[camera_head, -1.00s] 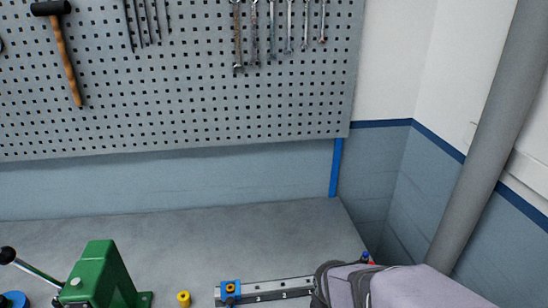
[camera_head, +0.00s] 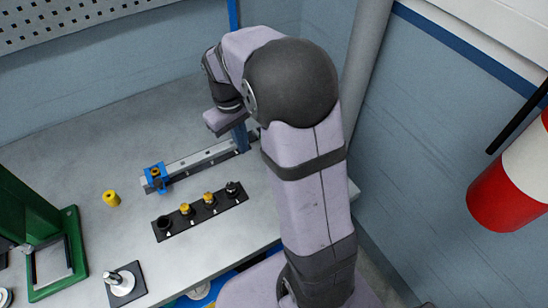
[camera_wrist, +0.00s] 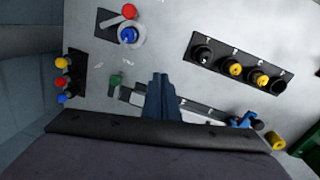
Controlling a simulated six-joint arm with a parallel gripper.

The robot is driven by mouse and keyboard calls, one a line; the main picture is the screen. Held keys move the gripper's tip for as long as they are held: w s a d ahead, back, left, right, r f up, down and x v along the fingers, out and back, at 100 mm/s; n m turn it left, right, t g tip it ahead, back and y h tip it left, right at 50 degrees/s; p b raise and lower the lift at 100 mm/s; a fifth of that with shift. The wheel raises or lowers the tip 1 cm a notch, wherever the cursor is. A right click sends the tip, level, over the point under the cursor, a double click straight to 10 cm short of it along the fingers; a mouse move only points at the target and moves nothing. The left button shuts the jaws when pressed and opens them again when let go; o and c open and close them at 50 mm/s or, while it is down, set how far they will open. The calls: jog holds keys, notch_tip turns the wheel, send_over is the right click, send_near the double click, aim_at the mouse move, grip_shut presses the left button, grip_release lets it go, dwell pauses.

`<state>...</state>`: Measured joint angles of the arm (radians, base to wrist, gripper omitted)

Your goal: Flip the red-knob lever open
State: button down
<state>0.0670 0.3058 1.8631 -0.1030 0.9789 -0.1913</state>
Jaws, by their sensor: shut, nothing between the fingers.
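In the wrist view, a lever with a red knob (camera_wrist: 130,12) lies near the top, left of centre, with a grey arm beside a blue round part (camera_wrist: 128,35). My gripper (camera_wrist: 167,78) is shut and empty, its dark fingertips above the numbered rail, below and to the right of the lever and apart from it. In the head view, my gripper's fingers (camera_head: 240,138) show beside the far end of the rail (camera_head: 200,160). My arm hides the lever there.
A black holder (camera_head: 162,235) with yellow and dark pieces lies in front of the rail. A loose yellow cylinder (camera_head: 111,198) and a green press (camera_head: 30,210) stand left. A post with yellow, red and blue knobs (camera_wrist: 63,80) is at the wrist view's left.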

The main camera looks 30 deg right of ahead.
notch_tip(320, 180, up, 7)
jog(key=s+d+n+g, duration=0.1)
jog(key=d+n, duration=0.1)
jog(key=n, duration=0.4)
jog(key=shift+s+n+g+h, duration=0.15)
jog(key=shift+n+g+h, duration=0.15)
jog(key=shift+n+h, duration=0.1)
jog(key=shift+f, duration=0.1)
jog(key=s+d+f+p, duration=0.1)
jog(key=f, duration=0.2)
jog(key=s+d+f+p, duration=0.1)
jog(key=f, duration=0.2)
jog(key=s+d+f+p, duration=0.1)
jog(key=f, duration=0.2)
jog(key=shift+s+d+f+p, duration=0.3)
jog(key=shift+s+f+p, duration=0.05)
jog(key=shift+s+d+f, duration=0.25)
jog(key=shift+s+d, duration=0.1)
jog(key=shift+d, duration=0.05)
